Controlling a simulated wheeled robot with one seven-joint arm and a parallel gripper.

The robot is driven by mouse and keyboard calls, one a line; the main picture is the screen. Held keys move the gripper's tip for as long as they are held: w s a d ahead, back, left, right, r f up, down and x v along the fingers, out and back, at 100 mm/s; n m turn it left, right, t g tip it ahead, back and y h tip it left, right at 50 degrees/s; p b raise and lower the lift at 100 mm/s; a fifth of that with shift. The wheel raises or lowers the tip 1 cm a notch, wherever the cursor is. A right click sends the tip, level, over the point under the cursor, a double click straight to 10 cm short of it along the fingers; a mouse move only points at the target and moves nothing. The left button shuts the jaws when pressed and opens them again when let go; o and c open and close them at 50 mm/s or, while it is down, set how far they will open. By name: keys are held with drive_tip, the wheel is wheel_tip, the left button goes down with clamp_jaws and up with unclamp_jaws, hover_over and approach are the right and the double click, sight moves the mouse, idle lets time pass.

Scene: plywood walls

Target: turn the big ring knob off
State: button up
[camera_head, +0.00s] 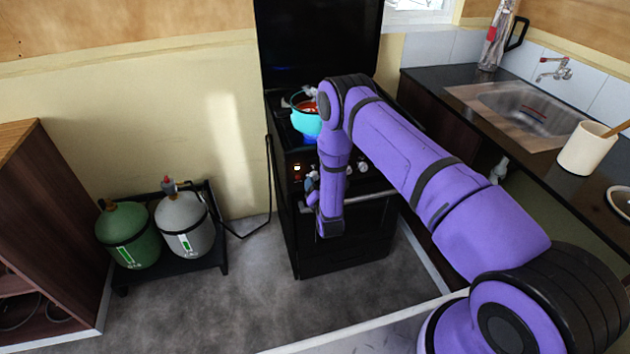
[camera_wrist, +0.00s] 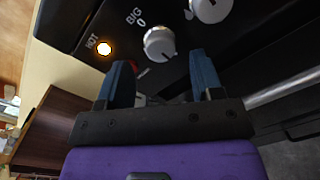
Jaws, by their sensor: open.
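The big ring knob (camera_wrist: 159,43) is a round silver-white knob on the black stove front, beside the label "BIG" and a 0 mark. I cannot read its pointer setting with certainty. My gripper (camera_wrist: 162,76) is open, its two blue fingers spread on either side below the knob in the wrist view. The knob sits beyond the gap between the fingertips, with no clear contact. In the head view my gripper (camera_head: 312,192) is at the stove front, where my arm hides part of the panel.
A second knob (camera_wrist: 211,8) is close by. An orange-white light (camera_wrist: 104,48) glows beside "HOT". A turquoise pot (camera_head: 303,122) with red contents stands on the stove over a blue glow. The oven handle (camera_head: 370,199) runs below the knobs. Gas bottles (camera_head: 183,222) stand left.

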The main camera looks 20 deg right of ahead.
sight(315, 179)
drive_tip(key=shift+w+d, duration=0.1)
drive_tip(key=shift+w, duration=1.6)
drive_tip(key=c, duration=0.9)
